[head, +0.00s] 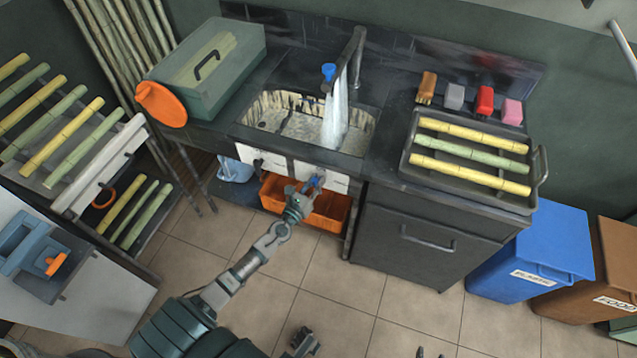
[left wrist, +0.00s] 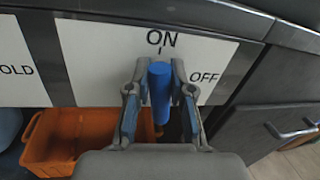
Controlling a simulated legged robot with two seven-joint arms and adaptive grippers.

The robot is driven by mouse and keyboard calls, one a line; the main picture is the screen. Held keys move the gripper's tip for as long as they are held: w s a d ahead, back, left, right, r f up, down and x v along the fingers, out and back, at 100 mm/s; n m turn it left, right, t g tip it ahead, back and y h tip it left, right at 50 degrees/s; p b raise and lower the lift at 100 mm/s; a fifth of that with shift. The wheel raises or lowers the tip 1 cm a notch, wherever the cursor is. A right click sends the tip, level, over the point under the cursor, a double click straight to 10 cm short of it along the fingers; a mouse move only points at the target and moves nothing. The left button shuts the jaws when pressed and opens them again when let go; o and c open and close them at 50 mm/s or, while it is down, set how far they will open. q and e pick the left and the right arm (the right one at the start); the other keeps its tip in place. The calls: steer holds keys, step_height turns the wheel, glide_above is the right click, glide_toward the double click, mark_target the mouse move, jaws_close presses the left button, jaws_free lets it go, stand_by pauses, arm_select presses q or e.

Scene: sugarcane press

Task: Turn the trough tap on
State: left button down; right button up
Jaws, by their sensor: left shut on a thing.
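The trough is the basin (head: 275,122) set in the dark counter. On its front are white label plates; the right one (left wrist: 95,55) reads ON at the top and OFF to the right in the left wrist view. The blue tap handle (left wrist: 160,95) stands upright in front of that plate, its top just below ON. My left gripper (head: 314,184) is at this plate, with its fingers on both sides of the handle, shut on it. The handle's lower end is partly hidden by the gripper. Small dark tips (head: 430,352) at the bottom edge may be my right gripper.
Water (head: 335,115) runs from the faucet (head: 352,58) into the basin. An orange crate (head: 330,210) sits below the tap. A tray (head: 408,150) of cane pieces is on the counter to the right, above a dark cabinet (head: 400,265).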

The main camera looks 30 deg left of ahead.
arm_select(q)
steer(key=shift+s+a+f+n+b, duration=0.1)
steer(key=shift+f+n+b, duration=0.45)
steer(key=shift+n+b, duration=0.6)
steer(key=shift+a+n+t+y+b, duration=0.15)
steer(key=shift+n+t+y+b, duration=0.2)
steer(key=shift+n+b, duration=0.75)
steer(key=shift+r+n, duration=0.1)
steer(key=shift+n, duration=0.45)
arm_select(e)
steer(key=w+a+r+t+y, duration=0.3)
steer(key=w+r+t, duration=0.3)
steer(key=r+t, duration=0.4)
steer(key=shift+w+a+r+t, duration=0.3)
steer(key=shift+w+r+t, duration=0.1)
steer(key=shift+r, duration=0.65)
arm_select(q)
steer(key=c, duration=1.2)
jaws_free()
steer(key=shift+o, duration=0.8)
steer(key=shift+a+r, duration=0.1)
